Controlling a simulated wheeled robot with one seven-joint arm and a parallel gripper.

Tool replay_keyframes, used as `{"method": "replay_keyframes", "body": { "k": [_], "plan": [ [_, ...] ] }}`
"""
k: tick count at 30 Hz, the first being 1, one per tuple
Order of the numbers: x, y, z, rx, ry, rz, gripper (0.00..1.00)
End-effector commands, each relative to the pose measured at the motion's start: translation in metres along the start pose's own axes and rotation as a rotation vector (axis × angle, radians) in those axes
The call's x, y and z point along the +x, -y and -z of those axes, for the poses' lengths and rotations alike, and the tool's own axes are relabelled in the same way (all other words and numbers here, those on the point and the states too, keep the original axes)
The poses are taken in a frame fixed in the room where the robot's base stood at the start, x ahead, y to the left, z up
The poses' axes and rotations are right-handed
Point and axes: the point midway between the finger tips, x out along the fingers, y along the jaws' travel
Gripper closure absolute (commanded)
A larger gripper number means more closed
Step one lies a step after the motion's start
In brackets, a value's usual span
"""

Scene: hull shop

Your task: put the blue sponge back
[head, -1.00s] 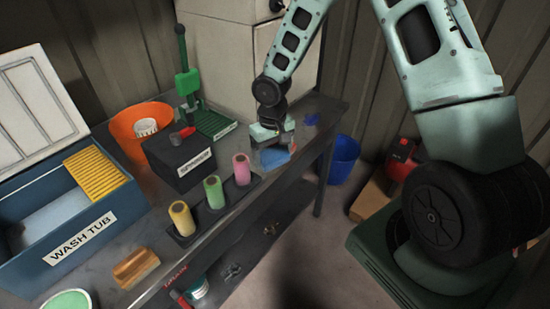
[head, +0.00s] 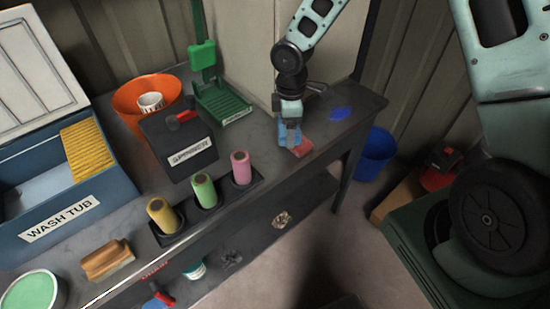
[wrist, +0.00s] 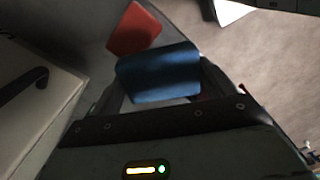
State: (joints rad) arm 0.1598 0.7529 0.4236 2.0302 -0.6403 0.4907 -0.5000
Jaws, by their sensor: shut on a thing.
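My gripper (head: 291,124) is shut on the blue sponge (head: 284,138) near the right end of the dark bench. In the wrist view the blue sponge (wrist: 160,73) spans the space between the fingers. I cannot tell whether the sponge touches the bench or the red block.
A dark blue patch (head: 341,113) lies on the bench to the right. Pink (head: 241,168), green (head: 204,190) and yellow (head: 161,215) rolls stand along the front. Behind are a black box (head: 180,148), orange bucket (head: 130,118) and green press (head: 220,100). The wash tub (head: 110,190) is left.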

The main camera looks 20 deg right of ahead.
Motion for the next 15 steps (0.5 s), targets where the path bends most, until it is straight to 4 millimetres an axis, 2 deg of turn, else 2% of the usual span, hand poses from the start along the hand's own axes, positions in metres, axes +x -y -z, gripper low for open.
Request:
{"method": "replay_keyframes", "body": {
  "k": [3,6,11,15],
  "plan": [
    [-0.007,0.006,0.018,-0.27,-0.001,-0.001,0.37],
    [-0.01,0.01,0.029,-0.447,0.0,0.0,0.37],
    [-0.012,0.013,0.037,-0.609,-0.001,0.0,0.37],
    [0.002,0.015,0.04,-0.651,0.0,0.005,0.37]
  ]
}}
